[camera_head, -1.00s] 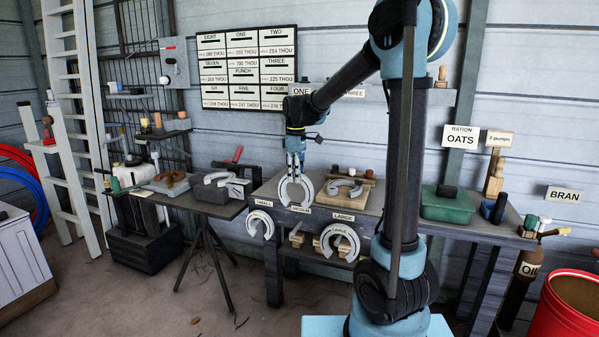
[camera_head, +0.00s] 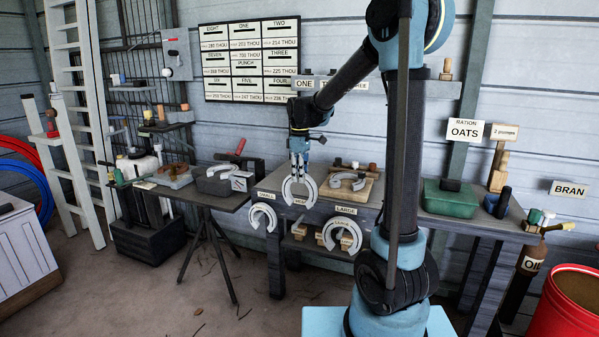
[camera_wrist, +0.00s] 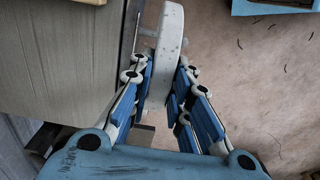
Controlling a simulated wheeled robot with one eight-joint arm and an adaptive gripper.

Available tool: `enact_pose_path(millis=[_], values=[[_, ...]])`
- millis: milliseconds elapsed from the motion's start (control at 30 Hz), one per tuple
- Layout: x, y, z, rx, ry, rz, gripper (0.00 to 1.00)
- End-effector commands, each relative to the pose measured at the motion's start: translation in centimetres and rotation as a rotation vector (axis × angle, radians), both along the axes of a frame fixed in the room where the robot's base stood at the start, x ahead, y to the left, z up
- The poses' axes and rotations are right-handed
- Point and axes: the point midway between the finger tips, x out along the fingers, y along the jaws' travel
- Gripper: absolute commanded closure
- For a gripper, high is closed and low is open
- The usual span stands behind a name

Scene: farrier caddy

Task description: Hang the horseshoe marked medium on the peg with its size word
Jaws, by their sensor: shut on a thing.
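My gripper (camera_head: 299,170) is shut on a pale grey horseshoe (camera_head: 288,190), which hangs with its open end down at the bench's front edge. In the wrist view the horseshoe (camera_wrist: 165,50) stands edge-on between the fingers (camera_wrist: 163,95). A small plate (camera_head: 299,202) shows in the horseshoe's opening, too blurred to read. The peg there cannot be made out in the head view. Left of it a smaller horseshoe (camera_head: 252,217) hangs under the SMALL label (camera_head: 265,195). Right of it a larger horseshoe (camera_head: 328,236) hangs under the LARGE label (camera_head: 346,210).
The bench (camera_head: 400,218) carries a wooden board (camera_head: 368,190) with another horseshoe (camera_head: 357,184), and a green box (camera_head: 447,205). A dark side table (camera_head: 215,202) stands to the left. In the wrist view the bench top (camera_wrist: 70,70) lies close left of the horseshoe.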

Motion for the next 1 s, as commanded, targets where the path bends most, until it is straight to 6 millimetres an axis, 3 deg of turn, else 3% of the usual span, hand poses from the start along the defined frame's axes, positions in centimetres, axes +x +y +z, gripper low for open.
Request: enact_pose_path(millis=[1000], values=[[-0.1, 0.3, -7.4, 0.0, 0.0, 0.003, 1.0]])
